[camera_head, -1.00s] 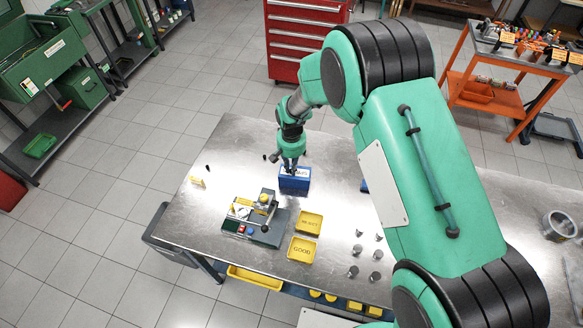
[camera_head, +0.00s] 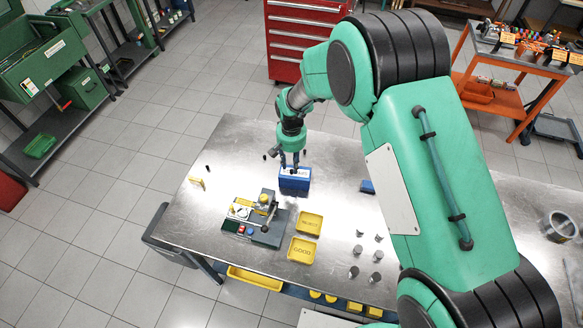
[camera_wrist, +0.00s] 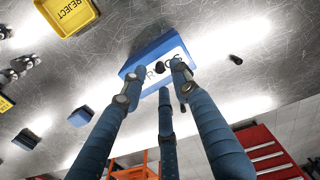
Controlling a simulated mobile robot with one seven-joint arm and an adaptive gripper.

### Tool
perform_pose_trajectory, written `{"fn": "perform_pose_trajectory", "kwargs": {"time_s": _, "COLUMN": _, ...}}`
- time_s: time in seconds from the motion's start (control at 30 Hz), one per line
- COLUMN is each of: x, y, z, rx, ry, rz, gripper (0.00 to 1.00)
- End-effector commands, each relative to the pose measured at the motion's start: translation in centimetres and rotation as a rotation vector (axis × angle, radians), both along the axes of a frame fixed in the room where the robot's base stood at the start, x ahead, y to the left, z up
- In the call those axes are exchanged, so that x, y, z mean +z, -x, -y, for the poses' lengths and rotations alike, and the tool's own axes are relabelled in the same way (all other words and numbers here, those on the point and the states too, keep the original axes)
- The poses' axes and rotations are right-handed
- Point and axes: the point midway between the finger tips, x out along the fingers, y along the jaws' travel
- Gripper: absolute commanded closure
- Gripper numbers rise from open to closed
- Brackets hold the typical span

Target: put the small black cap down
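My gripper (camera_head: 289,162) is above the blue box (camera_head: 294,187), which has a white lettered label on top. In the wrist view my gripper's fingers (camera_wrist: 152,84) are spread apart over the blue box (camera_wrist: 133,64). A small black cap (camera_wrist: 158,68) shows against the label, between the fingers, with no finger closed on it. It looks to be resting on the box top; the exact contact cannot be told. Another small dark piece near the right fingertip is partly hidden.
A separate small black piece (camera_wrist: 236,60) stands on the metal table (camera_head: 230,150). Yellow REJECT (camera_head: 309,223) and GOOD (camera_head: 301,250) trays, a fixture (camera_head: 262,225) and several grey cylinders (camera_head: 376,256) are nearer. The table left of the box is mostly clear.

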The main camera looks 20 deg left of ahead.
Motion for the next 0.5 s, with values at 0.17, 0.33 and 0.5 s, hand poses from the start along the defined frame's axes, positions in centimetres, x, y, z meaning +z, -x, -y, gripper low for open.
{"fn": "perform_pose_trajectory", "kwargs": {"time_s": 0.17, "x": 3.1, "y": -0.1, "z": -0.1, "rx": 0.0, "ry": -0.002, "rz": 0.004, "gripper": 0.7}}
{"fn": "perform_pose_trajectory", "kwargs": {"time_s": 0.33, "x": 5.8, "y": 0.0, "z": -0.1, "rx": 0.0, "ry": -0.002, "rz": 0.002, "gripper": 0.7}}
{"fn": "perform_pose_trajectory", "kwargs": {"time_s": 0.5, "x": 7.8, "y": 0.0, "z": 0.0, "rx": 0.0, "ry": 0.0, "rz": 0.001, "gripper": 0.7}}
